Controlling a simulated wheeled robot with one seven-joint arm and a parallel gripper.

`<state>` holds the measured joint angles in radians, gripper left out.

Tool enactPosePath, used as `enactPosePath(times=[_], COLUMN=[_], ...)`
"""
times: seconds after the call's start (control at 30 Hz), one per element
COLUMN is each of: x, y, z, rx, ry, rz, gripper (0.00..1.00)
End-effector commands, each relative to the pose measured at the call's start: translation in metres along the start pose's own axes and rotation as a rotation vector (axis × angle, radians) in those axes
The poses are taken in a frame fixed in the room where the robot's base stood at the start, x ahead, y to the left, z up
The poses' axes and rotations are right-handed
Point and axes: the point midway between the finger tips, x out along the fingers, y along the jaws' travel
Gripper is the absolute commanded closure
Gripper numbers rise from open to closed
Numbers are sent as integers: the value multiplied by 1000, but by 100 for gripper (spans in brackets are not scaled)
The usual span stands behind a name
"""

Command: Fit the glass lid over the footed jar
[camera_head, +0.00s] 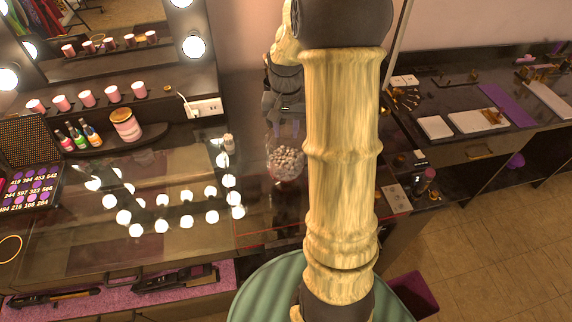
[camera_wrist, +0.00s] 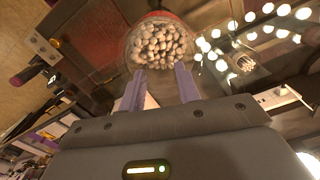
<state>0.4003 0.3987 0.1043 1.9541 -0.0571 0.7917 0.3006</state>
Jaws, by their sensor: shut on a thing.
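The footed jar (camera_head: 285,164) is clear glass filled with small whitish balls and stands on the dark counter, partly beside my arm. In the wrist view the jar's balls (camera_wrist: 161,46) show just past my fingertips, with a reddish surface behind them. My gripper (camera_head: 285,129) is directly above the jar, pointing down. In the wrist view my gripper (camera_wrist: 161,76) has its two pale purple fingers spaced apart, shut on what seems to be the clear glass lid. The lid's outline is hard to separate from the jar's glass, so I cannot tell whether it touches the rim.
A pink-striped jar (camera_head: 125,125) and small coloured bottles stand further left. A green ribbed stool (camera_head: 262,290) is in front. A lipstick-like tube (camera_head: 425,180) stands at right.

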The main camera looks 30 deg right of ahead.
Motion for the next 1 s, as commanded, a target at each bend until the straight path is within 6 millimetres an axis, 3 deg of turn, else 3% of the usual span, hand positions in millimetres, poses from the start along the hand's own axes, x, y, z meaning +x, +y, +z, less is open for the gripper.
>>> enactPosePath(times=[0.37, 0.4, 0.53, 0.83, 1.0], x=[3, 3, 3, 3, -9], y=[0, 0, 0, 0, 0], z=[0, 0, 0, 0, -1], rx=[0, 0, 0, 0, 1], ry=[0, 0, 0, 0, 3], rz=[0, 0, 0, 0, -1], gripper=[94, 65, 42, 42, 42])
